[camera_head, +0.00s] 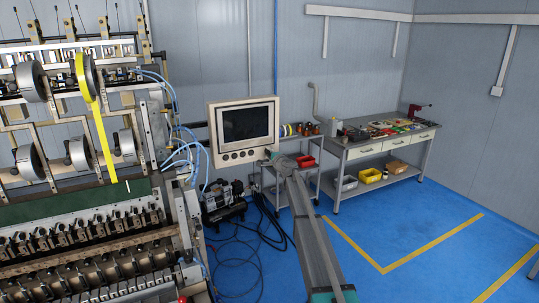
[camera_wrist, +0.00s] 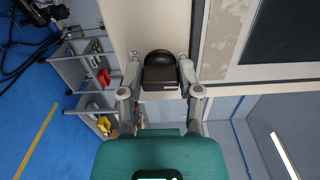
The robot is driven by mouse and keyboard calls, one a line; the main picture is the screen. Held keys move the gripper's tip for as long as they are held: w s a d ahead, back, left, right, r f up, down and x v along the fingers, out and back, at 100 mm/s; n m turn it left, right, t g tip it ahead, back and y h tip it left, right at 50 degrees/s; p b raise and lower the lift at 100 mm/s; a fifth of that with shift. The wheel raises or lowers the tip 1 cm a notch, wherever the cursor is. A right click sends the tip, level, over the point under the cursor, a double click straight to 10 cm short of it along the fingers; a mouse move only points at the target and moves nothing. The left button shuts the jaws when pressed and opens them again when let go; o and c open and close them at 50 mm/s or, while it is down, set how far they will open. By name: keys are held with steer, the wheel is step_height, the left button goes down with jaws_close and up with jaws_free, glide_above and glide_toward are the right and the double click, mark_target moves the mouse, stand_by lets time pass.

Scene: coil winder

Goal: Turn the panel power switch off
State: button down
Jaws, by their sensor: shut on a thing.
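The beige control panel (camera_head: 215,125) with a dark screen (camera_head: 245,122) stands beside the winding machine. My gripper (camera_head: 269,153) reaches the lower right corner of the panel. In the wrist view my gripper (camera_wrist: 160,76) has its two grey fingers shut on a black power switch knob (camera_wrist: 160,57), one finger on each side. The panel face (camera_wrist: 120,20) lies right behind the knob. The switch's setting cannot be read, and in the head view my arm covers it.
The coil winder (camera_head: 70,190) fills the left side. A grey workbench (camera_head: 390,137) with tools stands at the back right, and a small shelf cart (camera_head: 300,180) is behind my arm. Hoses and cables lie on the blue floor (camera_head: 260,255). Floor at the right is free.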

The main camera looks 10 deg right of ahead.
steer(key=shift+n, duration=0.3)
steer(key=shift+c, duration=1.4)
jaws_free()
steer(key=shift+s, duration=0.15)
steer(key=v, duration=1.1)
steer(key=shift+s+d, duration=0.2)
steer(key=shift+s, duration=0.15)
